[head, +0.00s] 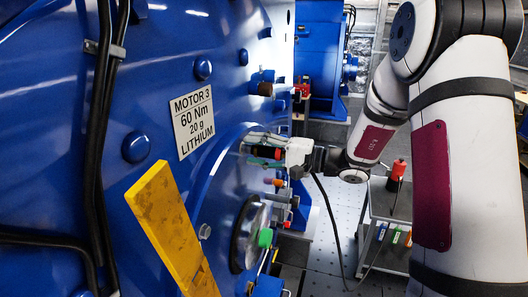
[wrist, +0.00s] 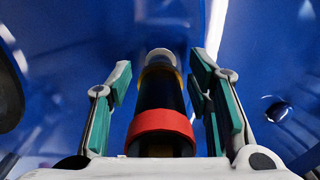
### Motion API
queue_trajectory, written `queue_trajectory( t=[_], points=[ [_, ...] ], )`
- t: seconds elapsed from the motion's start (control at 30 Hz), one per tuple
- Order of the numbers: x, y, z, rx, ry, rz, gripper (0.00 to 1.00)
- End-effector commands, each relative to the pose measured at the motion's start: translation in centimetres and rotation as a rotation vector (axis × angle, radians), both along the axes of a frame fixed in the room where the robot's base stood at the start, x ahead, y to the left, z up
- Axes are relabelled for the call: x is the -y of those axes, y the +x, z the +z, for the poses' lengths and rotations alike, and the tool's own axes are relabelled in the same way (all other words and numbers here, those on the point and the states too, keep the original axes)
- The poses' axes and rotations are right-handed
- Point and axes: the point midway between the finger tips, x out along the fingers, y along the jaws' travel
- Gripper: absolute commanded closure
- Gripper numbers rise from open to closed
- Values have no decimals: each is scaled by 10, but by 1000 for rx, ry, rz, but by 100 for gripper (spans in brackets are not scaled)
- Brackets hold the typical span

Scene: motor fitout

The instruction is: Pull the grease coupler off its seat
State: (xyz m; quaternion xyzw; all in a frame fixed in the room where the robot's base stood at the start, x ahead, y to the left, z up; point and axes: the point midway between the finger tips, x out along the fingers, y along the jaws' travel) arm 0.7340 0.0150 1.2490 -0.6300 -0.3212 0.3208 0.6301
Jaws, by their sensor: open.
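The grease coupler (wrist: 162,110) is a dark cylinder with a red collar, a yellow band and a pale far end. In the wrist view it points away from me toward the blue motor face. My gripper (wrist: 160,75) is open, with one green-padded finger on each side of the coupler and visible gaps between. In the head view my gripper (head: 256,148) reaches in from the right at the motor's side, and the coupler (head: 266,153) shows partly between the fingers. The seat behind the coupler is mostly hidden.
The blue motor (head: 90,150) fills the left, with a label plate (head: 193,122) reading Motor 3, 60 Nm, 20 g, lithium. A yellow bar (head: 172,228), a round gauge (head: 250,235) and a green knob (head: 265,237) project below my gripper. A cart (head: 385,205) stands at right.

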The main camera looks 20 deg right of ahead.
Motion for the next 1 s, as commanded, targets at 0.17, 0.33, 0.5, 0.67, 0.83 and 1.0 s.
queue_trajectory(
  t=[0.17, 0.33, 0.5, 0.67, 0.83, 1.0],
  points=[
    [0, 0, 0, 0, 0, -1, 54],
    [0, 0, 0, 0, 0, 0, 54],
    [0, 0, 0, 0, 0, 0, 54],
    [0, 0, 0, 0, 0, 0, 54],
    [0, 0, 0, 0, 0, 0, 54],
    [0, 0, 0, 0, 0, 0, 63]
  ],
)
